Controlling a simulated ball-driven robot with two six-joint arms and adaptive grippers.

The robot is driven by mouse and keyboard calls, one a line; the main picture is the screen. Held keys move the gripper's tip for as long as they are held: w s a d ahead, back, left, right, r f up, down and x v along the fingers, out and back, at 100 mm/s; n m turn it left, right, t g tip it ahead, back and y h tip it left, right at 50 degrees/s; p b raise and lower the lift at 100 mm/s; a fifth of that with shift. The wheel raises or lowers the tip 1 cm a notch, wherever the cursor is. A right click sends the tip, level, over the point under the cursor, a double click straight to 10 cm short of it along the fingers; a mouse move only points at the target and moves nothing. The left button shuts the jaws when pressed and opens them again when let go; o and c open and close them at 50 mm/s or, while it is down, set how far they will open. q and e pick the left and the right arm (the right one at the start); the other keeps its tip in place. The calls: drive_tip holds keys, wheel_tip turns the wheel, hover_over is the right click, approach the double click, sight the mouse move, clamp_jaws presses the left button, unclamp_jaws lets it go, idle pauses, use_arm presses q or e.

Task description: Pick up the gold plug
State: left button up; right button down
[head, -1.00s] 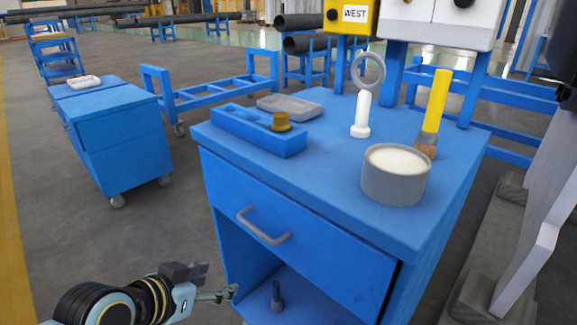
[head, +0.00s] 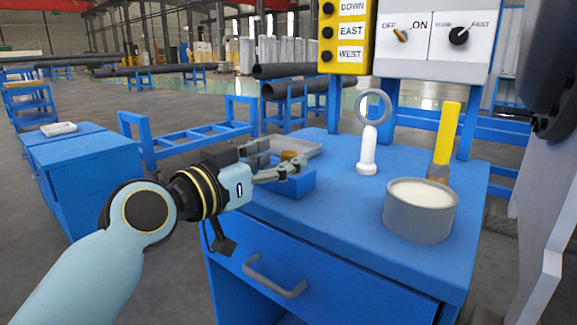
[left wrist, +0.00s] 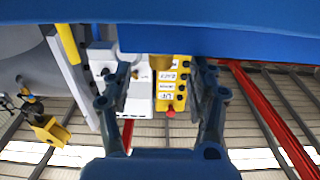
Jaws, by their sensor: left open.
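The gold plug (head: 289,156) sits at the blue block (head: 292,186) on the blue cabinet's top, partly hidden behind my left gripper. My left gripper (head: 284,172) is open, in front of the block and close to the plug. In the left wrist view the plug (left wrist: 161,62) shows below the blue block's edge, between the fingertips of the open gripper (left wrist: 163,72). I cannot tell whether the fingers touch it. My right gripper is not in view.
A white eyebolt-like part (head: 368,150), a brush with a yellow handle (head: 446,135) and a round grey tub (head: 418,215) stand to the right. A grey tray (head: 308,149) lies behind the block. Control boxes (head: 435,45) rise at the back.

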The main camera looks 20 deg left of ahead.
sight(282, 157)
use_arm(q)
drive_tip(key=x, duration=0.3)
drive_tip(key=shift+w+f, duration=0.1)
drive_tip(key=shift+w, duration=0.2)
drive_tip(key=shift+c, duration=0.4)
clamp_jaws()
